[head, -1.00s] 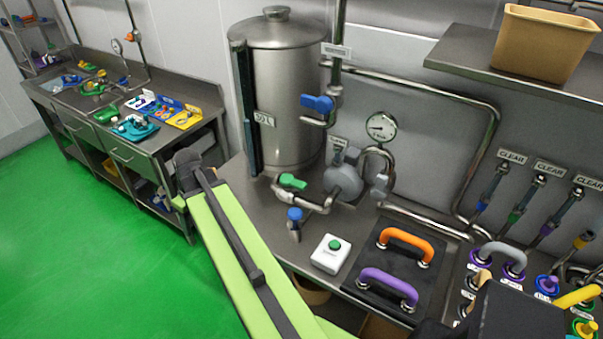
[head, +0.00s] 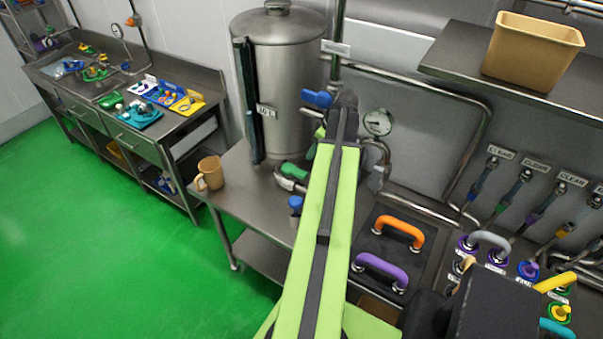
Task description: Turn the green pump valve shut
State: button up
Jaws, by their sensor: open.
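The green pump valve (head: 295,172) is a green handle on the metal pipe at the foot of the steel tank. It stands just left of my raised arm, and its right end and the pump behind it are largely hidden by the arm. My arm reaches up across the middle of the view, its far joint near the blue lever valve (head: 316,98). My gripper does not show; it is hidden behind my own arm, so its place relative to the green valve cannot be seen.
The steel tank (head: 282,85) stands behind the valve, with a gauge (head: 377,122) to the right. A blue-topped valve (head: 296,204) is close in front. A tan mug (head: 210,173) stands at the bench's left end. Orange (head: 400,230) and purple (head: 380,270) handles are to the right.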

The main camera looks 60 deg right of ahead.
aim_at(300, 173)
jog(key=b+x, duration=1.4)
jog(key=x, duration=0.2)
jog(key=shift+s+f, duration=0.1)
jog(key=shift+f, duration=0.05)
jog(key=shift+c, duration=0.2)
grip_shut()
jog(key=shift+a, duration=0.1)
